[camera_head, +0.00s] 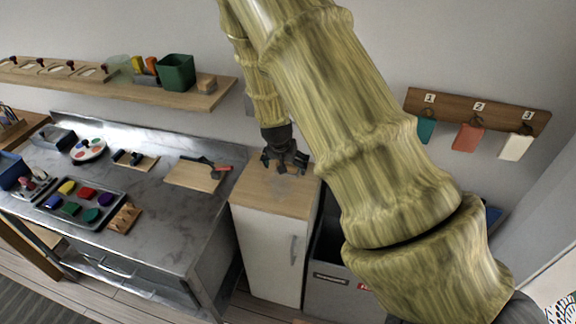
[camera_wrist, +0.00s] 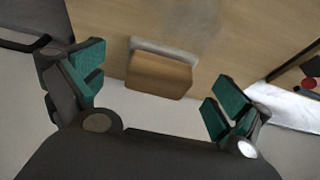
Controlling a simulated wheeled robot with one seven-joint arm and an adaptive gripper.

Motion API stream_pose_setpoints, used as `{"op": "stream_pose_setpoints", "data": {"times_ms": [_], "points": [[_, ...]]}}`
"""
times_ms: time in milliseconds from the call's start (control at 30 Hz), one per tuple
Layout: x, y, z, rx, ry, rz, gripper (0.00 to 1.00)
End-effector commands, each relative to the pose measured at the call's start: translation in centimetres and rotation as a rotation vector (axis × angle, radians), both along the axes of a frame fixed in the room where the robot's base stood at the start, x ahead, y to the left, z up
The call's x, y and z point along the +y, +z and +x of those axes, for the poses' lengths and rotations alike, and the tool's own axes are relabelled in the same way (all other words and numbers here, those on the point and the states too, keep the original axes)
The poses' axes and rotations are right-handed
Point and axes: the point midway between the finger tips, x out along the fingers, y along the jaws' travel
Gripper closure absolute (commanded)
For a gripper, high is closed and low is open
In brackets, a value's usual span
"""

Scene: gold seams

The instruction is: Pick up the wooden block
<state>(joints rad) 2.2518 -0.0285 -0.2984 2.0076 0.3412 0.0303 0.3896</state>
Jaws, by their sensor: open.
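In the wrist view a brown wooden block (camera_wrist: 160,77) sits at the edge of a wood-coloured top, with a pale grey strip along its upper side. My gripper (camera_wrist: 155,90) is open, with its green finger pads apart on the left and right of the block; I see no contact. In the head view my gripper (camera_head: 284,163) is low over the wooden top of the white cabinet (camera_head: 265,250). I cannot make out the block there, where my gripper covers the back of the top. Another small wooden block (camera_head: 206,83) stands on the wall shelf.
The wall shelf (camera_head: 215,97) also holds a green bin (camera_head: 175,72). A metal counter (camera_head: 150,195) on the left carries a tray of coloured pieces (camera_head: 80,203) and a cutting board (camera_head: 195,175). A grey bin (camera_head: 335,290) stands right of the cabinet. The front of the cabinet top is bare.

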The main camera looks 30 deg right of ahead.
Motion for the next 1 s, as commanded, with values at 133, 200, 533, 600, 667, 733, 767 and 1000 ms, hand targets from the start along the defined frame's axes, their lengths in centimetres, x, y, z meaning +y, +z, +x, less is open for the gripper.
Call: {"op": "stream_pose_setpoints", "data": {"times_ms": [133, 200, 533, 600, 667, 733, 767, 1000], "points": [[-0.3, -1.1, 0.3, 0.0, 0.001, 0.0, 0.0], [-0.4, -1.4, 0.4, 0.0, 0.001, 0.0, 0.0], [-0.5, -1.7, 0.4, 0.0, 0.0, 0.0, 0.02], [-0.5, -1.7, 0.4, 0.0, 0.0, 0.0, 0.15], [-0.5, -1.7, 0.4, 0.0, 0.0, 0.0, 0.26], [-0.5, -1.6, 0.4, 0.0, 0.0, 0.0, 0.38], [-0.5, -1.6, 0.4, 0.0, 0.0, 0.0, 0.44], [-0.5, -1.6, 0.4, -0.001, 0.0, -0.001, 0.51]]}}
